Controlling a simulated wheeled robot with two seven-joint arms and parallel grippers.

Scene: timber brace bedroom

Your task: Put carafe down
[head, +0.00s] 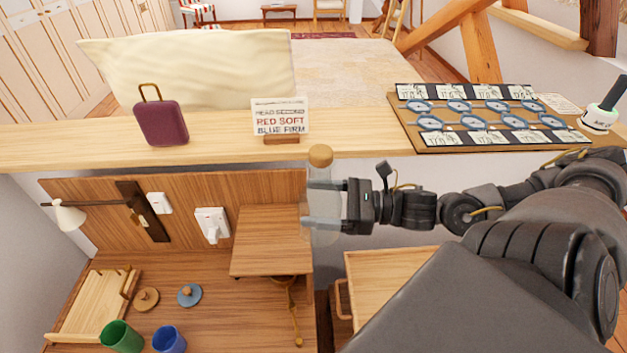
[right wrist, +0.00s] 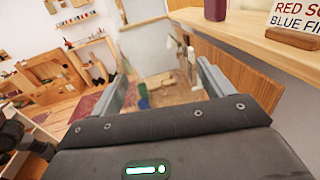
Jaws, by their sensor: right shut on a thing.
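The carafe (head: 322,202) is clear glass with a round cork stopper (head: 320,156) on top. It looks upright in the head view, in front of the shelf edge and just right of a small raised wooden stand. My right gripper (head: 316,205), coming in from the right, is shut around its body, one finger above the other in the picture. In the right wrist view the two fingers (right wrist: 160,88) stand apart with see-through glass between them, hard to make out. The carafe's base is faint, and I cannot tell whether it touches anything. My left gripper is not in view.
A long shelf (head: 360,140) holds a maroon case (head: 161,122), a sign card (head: 280,116) and a board of blue rings (head: 490,117). Below are the small stand (head: 268,240), a green cup (head: 121,337), a blue cup (head: 168,339), two lids and a wooden rack (head: 92,305).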

